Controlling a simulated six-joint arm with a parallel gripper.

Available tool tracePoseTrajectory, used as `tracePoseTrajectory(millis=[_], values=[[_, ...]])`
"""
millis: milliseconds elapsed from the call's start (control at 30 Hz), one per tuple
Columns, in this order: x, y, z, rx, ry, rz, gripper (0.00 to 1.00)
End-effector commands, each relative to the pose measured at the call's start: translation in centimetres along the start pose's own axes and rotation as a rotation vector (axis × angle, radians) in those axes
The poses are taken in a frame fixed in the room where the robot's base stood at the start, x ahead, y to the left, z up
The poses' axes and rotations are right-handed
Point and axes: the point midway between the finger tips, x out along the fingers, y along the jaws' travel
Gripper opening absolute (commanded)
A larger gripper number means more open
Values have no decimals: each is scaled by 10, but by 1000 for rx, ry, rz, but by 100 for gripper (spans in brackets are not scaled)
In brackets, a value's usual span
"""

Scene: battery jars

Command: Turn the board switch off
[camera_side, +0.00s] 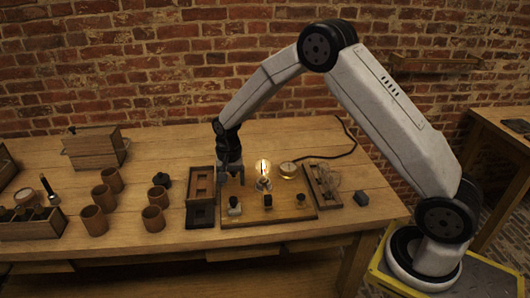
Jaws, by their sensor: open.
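The wooden board (283,213) lies on the table below my wrist. A glowing bulb (263,170) stands upright on it, and a round brass-rimmed gauge (288,169) sits at its back. Along the board are several small dark fittings: a pale-based one at the left (234,205), a dark one in the middle (268,201) and one at the right (300,199). I cannot tell which of them is the switch. My gripper (231,181) points down, open and empty, over the board's back left part, behind the left fitting.
A wooden tray (190,191) stands just left of the board. Several brown jars (94,220) stand further left, with a wooden box (93,147) behind them. A tray with coiled wire (324,186) and a small dark block (361,199) lie to the right.

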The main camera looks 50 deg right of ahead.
Motion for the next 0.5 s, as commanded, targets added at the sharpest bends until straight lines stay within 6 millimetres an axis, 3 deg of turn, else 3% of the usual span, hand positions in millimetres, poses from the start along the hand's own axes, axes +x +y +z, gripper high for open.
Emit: tracePoseTrajectory(millis=[500], values=[[56,0,0,-1,1,1,73]])
